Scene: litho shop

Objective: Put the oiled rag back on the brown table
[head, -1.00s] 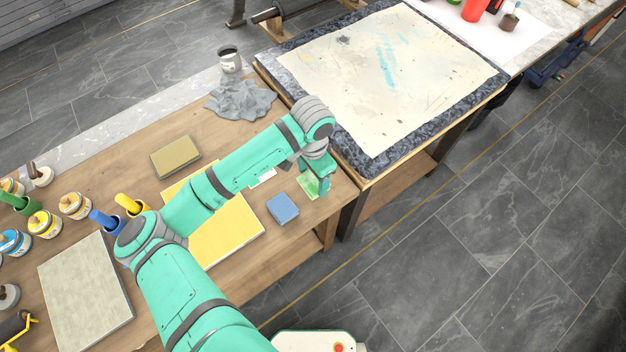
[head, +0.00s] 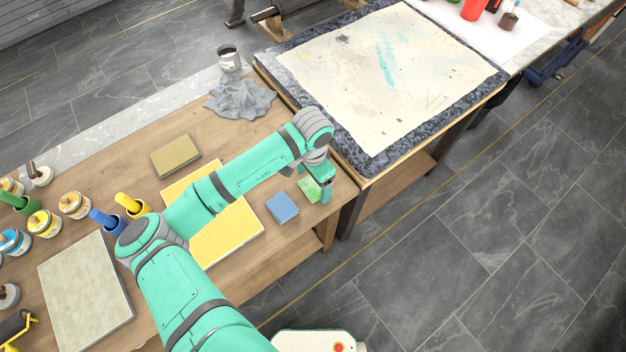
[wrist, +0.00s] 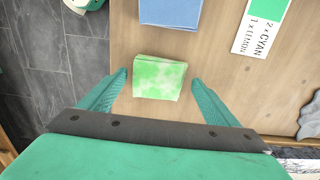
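A grey crumpled rag (head: 240,98) lies on the brown wooden table (head: 222,143) near its back right corner; its edge shows at the right of the wrist view (wrist: 311,119). A mottled green and white block (wrist: 160,78) lies on the same table near the front right corner. It also shows in the head view (head: 309,188), partly hidden by my gripper. My gripper (wrist: 160,77) is open, with one finger on each side of the green block and a gap at both sides. The head view shows my gripper (head: 324,190) low over that corner.
A blue block (head: 282,207) lies left of the green block. A lettered card (wrist: 258,27) is close by. A yellow panel (head: 228,233) lies under my arm. The stone-topped table (head: 362,168) adjoins at right.

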